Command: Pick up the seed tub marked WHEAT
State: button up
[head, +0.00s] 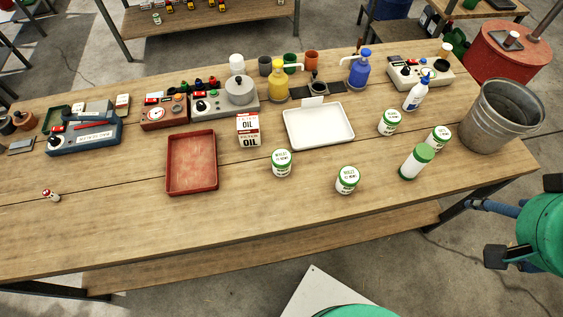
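Several white seed tubs with green lids stand upright on the wooden bench. One is front centre (281,164), one front right of it (347,182), one right of the white tray (389,124), one farther right (437,140). Their labels are too small to read surely, so I cannot tell which is marked WHEAT.
A taller white bottle with a green cap (413,165) stands close to the farther-right tub. A metal bucket (500,115) stands at the bench's right end. A white tray (318,126), oil box (248,130) and red tray (191,163) lie left. The front left of the bench is mostly clear.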

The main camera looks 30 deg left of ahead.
jog(key=w+a+n+g+y+p, duration=0.1)
jog(key=w+a+g+p, duration=0.15)
jog(key=w+a, duration=0.55)
jog(key=n+g+h+p, duration=0.1)
jog(key=n+g+p, duration=0.2)
jog(key=p, duration=0.4)
send_over(282, 155)
notch_tip(282, 155, down, 17)
jog(key=shift+s+a+m, duration=0.1)
jog(key=shift+a+m, duration=0.05)
jog(key=shift+m, duration=0.15)
jog(key=shift+f, duration=0.1)
jog(key=shift+f+b, duration=0.75)
jog(key=shift+f, duration=3.5)
